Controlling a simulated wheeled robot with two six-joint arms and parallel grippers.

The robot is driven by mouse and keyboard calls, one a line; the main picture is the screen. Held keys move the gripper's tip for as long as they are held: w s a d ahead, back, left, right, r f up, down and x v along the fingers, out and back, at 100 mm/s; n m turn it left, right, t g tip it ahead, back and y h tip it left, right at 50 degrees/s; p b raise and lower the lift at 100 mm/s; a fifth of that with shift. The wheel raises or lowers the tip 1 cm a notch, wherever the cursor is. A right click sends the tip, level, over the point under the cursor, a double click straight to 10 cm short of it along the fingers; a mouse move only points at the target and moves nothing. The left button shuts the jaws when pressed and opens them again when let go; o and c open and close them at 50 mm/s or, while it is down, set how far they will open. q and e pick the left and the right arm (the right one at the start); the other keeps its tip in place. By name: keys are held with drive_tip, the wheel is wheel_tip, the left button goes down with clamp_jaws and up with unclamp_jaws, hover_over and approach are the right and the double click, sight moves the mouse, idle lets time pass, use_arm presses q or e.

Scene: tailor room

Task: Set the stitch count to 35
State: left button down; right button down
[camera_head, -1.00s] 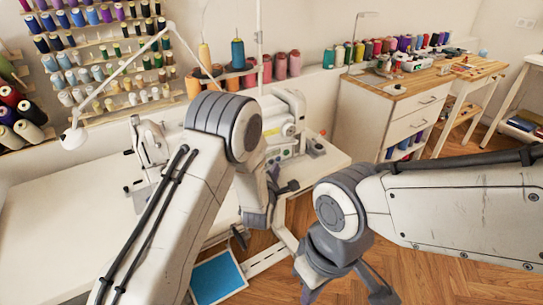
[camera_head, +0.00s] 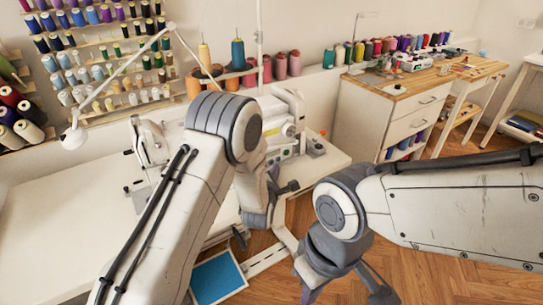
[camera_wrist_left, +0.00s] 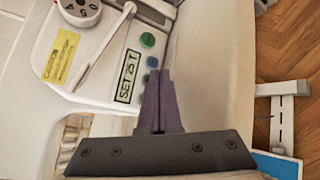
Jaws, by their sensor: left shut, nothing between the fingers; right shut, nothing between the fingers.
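The sewing machine (camera_head: 290,112) stands on the white table, partly hidden behind my left arm. A green button (camera_wrist_left: 147,40) sits beside the display's upper end. Below it are a blue button (camera_wrist_left: 152,62) and a darker button, partly covered by my fingers. My left gripper (camera_wrist_left: 158,74) is shut and empty, with its tips at the blue buttons; I cannot tell if they touch. My right gripper (camera_head: 345,272) is shut and empty, low over the floor, its fingertips not clear.
A numbered dial (camera_wrist_left: 80,10) and a yellow caution label (camera_wrist_left: 62,54) are on the machine. The white table (camera_head: 60,215) is mostly clear at left. A blue pad (camera_head: 218,277) lies low in front. A drawer cabinet (camera_head: 385,120) stands right, with wooden floor between.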

idle(0.5)
use_arm(q)
drive_tip(key=shift+w+a, duration=0.25)
drive_tip(key=shift+w, duration=0.1)
drive_tip(key=shift+w+a+b, duration=0.1)
drive_tip(key=shift+w+b, duration=0.05)
drive_tip(key=shift+b, duration=0.2)
idle(0.4)
drive_tip(key=shift+s+d, duration=0.35)
drive_tip(key=shift+s, duration=0.15)
drive_tip(key=shift+s+d, duration=0.1)
drive_tip(key=shift+s+d+b, duration=0.3)
drive_tip(key=shift+s+d, duration=0.25)
drive_tip(key=shift+s, duration=0.25)
drive_tip(key=shift+s+d+b, duration=0.3)
drive_tip(key=shift+s+d, duration=0.25)
drive_tip(key=shift+s, duration=0.2)
drive_tip(key=shift+s+d+b, duration=0.3)
drive_tip(key=shift+s+d, duration=0.25)
drive_tip(key=shift+s, duration=0.25)
idle(0.8)
